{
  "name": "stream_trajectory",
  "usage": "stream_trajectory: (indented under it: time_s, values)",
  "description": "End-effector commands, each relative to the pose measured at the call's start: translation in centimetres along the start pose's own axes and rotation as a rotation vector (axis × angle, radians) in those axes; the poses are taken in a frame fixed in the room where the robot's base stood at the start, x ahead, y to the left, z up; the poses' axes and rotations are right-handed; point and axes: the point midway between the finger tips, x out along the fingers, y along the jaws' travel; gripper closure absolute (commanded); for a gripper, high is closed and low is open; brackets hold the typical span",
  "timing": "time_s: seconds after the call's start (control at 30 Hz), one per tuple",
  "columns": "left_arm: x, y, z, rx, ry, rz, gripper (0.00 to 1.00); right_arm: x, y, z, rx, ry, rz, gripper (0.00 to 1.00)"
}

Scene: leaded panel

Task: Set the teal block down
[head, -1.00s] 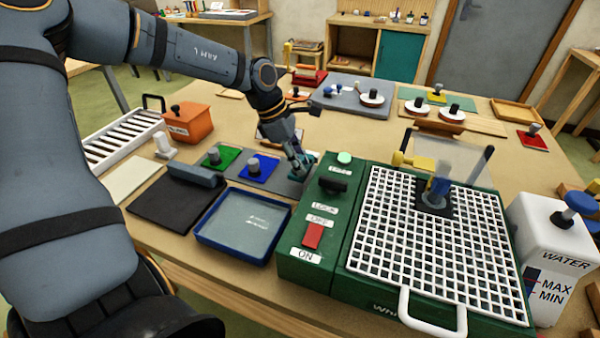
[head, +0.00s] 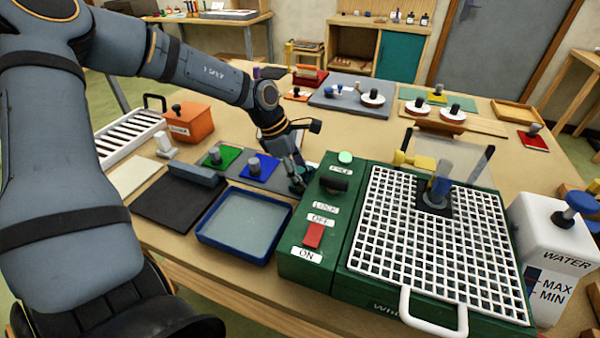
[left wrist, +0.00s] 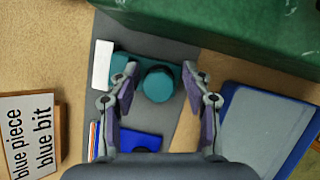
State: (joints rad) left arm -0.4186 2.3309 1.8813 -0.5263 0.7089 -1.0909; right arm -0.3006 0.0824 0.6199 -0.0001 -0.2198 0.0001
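The teal block (left wrist: 158,84) has a round knob on a flat base and sits on the grey strip (left wrist: 178,50) in the left wrist view. My left gripper (left wrist: 161,72) is over it, its two fingers spread on either side of the knob with gaps visible. In the head view my left gripper (head: 298,187) is low at the right end of the strip, beside the green machine, and mostly hides the teal block. My right gripper is not in view.
The green machine (head: 312,262) stands close to the right of my left gripper. A blue tray (head: 243,226) lies in front. A blue block (head: 259,168) and a green block (head: 215,157) are on the strip to the left. A word card (left wrist: 30,135) shows in the wrist view.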

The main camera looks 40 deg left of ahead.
Motion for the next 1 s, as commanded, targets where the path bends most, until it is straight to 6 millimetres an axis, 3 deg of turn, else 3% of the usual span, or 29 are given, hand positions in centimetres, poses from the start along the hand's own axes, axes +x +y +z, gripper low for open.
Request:
stream_trajectory:
  time_s: [0.37,0.57,0.6,0.63,0.73,1.0]
  values:
    - [-0.9,0.1,0.2,0.000,-0.004,0.003,0.49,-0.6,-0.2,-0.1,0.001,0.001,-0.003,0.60]
    - [-5.9,0.2,0.3,0.002,-0.010,0.008,0.49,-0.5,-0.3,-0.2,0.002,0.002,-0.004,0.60]
    - [-7.3,0.1,0.4,0.001,-0.009,0.006,0.49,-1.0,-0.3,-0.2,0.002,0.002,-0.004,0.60]
    - [-8.7,0.1,0.7,0.000,-0.007,0.002,0.49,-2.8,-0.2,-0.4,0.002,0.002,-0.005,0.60]
    - [-10.8,0.0,0.8,-0.001,-0.006,0.000,0.49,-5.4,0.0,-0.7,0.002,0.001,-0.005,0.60]
    - [-12.4,0.1,0.4,-0.001,-0.002,-0.001,0.49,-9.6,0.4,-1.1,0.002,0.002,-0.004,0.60]
